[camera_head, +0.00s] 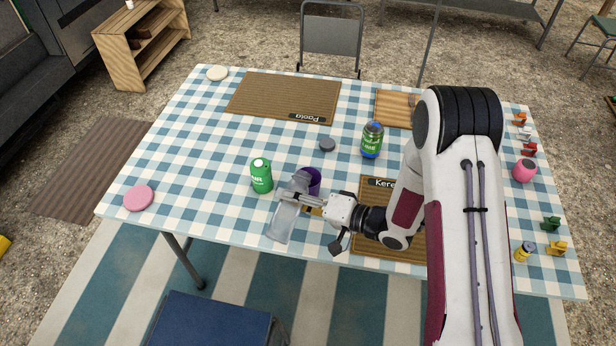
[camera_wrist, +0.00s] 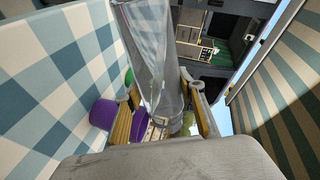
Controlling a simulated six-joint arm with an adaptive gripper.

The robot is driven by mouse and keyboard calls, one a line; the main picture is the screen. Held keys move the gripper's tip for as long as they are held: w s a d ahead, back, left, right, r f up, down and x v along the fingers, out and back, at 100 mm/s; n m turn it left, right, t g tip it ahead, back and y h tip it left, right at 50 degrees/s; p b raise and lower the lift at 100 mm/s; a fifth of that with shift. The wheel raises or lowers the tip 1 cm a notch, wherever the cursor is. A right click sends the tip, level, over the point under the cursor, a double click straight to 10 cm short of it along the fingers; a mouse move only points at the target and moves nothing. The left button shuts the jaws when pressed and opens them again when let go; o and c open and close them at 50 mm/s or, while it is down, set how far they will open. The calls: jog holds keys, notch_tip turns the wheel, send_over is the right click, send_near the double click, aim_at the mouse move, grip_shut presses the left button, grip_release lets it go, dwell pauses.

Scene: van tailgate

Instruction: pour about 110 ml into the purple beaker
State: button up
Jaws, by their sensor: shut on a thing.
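My gripper (camera_head: 292,199) is shut on a clear, see-through vessel (camera_head: 283,222), held near the front edge of the table. In the wrist view the vessel (camera_wrist: 155,50) sits between the two fingers (camera_wrist: 163,104). In the head view it looks tilted, one end close to the purple beaker (camera_head: 314,178). The beaker stands on the cloth just behind my gripper, partly hidden by it and the vessel. It also shows at the left in the wrist view (camera_wrist: 102,114). I cannot tell the liquid level in either, nor see any stream.
A green can (camera_head: 261,176) stands close left of the beaker. A green-and-blue jar (camera_head: 372,140) and a dark round lid (camera_head: 327,145) are behind it. A woven mat (camera_head: 374,252) lies under my arm. A pink disc (camera_head: 139,198) lies at the left; cloth between is clear.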

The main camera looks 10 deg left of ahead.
aim_at(302, 187)
jog(key=shift+w+d+r+m+g, duration=0.15)
jog(key=shift+w+r+m+g, duration=0.25)
jog(key=shift+w+r+m, duration=0.25)
dwell(0.4)
jog(key=shift+w+r+m+g, duration=0.15)
jog(key=shift+r+m+g, duration=0.25)
jog(key=shift+r+m, duration=0.4)
dwell(1.4)
jog(key=shift+w+d+r+m, duration=0.1)
jog(key=shift+w+d+m, duration=0.1)
jog(key=shift+w+m, duration=0.15)
dwell(1.1)
jog(key=shift+s+a+f+n+t, duration=0.1)
jog(key=shift+s+f+n+t, duration=0.1)
jog(key=shift+f+n, duration=0.35)
jog(key=shift+s+f+n+t, duration=0.1)
jog(key=shift+f+n+t, duration=0.1)
jog(key=shift+f+n, duration=0.3)
jog(key=shift+r, duration=0.1)
jog(key=shift+s+f+n, duration=0.2)
jog(key=shift+n, duration=0.05)
jog(key=shift+s+a+f+n+t, duration=0.15)
jog(key=shift+s+f+n+t, duration=0.15)
jog(key=shift+s+f+n, duration=0.1)
jog(key=shift+n, duration=0.3)
